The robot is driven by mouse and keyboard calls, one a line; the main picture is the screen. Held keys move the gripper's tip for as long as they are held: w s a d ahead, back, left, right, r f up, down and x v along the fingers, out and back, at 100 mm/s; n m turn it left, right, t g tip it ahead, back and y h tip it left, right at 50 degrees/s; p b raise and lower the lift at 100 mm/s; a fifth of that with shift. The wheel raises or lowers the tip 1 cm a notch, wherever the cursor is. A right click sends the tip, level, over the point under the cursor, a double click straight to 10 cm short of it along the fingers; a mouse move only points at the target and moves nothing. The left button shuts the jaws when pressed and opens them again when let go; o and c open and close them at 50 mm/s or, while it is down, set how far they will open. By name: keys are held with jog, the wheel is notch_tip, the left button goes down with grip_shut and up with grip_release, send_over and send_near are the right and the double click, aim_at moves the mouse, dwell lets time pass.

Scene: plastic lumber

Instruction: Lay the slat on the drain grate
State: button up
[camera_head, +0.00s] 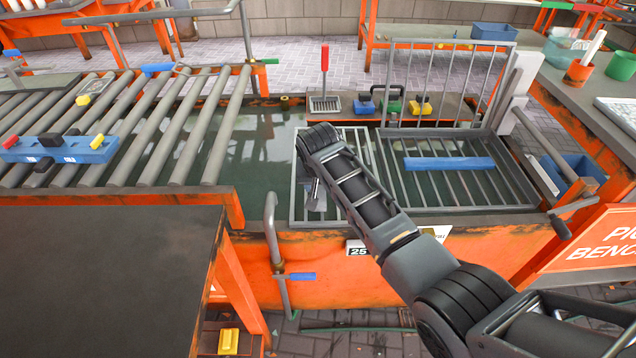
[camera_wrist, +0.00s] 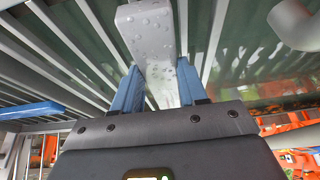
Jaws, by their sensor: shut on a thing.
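My gripper (camera_head: 316,180) hangs over the left part of the metal drain grate (camera_head: 365,146), above the water tank. In the wrist view its two blue fingers (camera_wrist: 156,88) are shut on a pale grey slat (camera_wrist: 150,30) dotted with water drops. The slat's far end sticks out beyond the fingertips; in the head view only a small grey part shows below my gripper, and my arm hides much of it. I cannot tell whether the slat touches the grate. A blue slat (camera_head: 449,163) lies across the grate's right part; it also shows in the wrist view (camera_wrist: 32,111).
A roller conveyor (camera_head: 150,130) with a blue bar (camera_head: 60,149) stands left of the tank. A raised barred frame (camera_head: 450,80) stands behind the grate's right part. A shelf behind holds a red-handled tool (camera_head: 324,58) and several coloured blocks. Open water lies left of the grate.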

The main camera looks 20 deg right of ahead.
jog(key=shift+f+b, duration=0.4)
jog(key=shift+f, duration=0.25)
jog(key=o, duration=1.3)
jog(key=shift+p+v, duration=0.55)
jog(key=shift+v, duration=3.35)
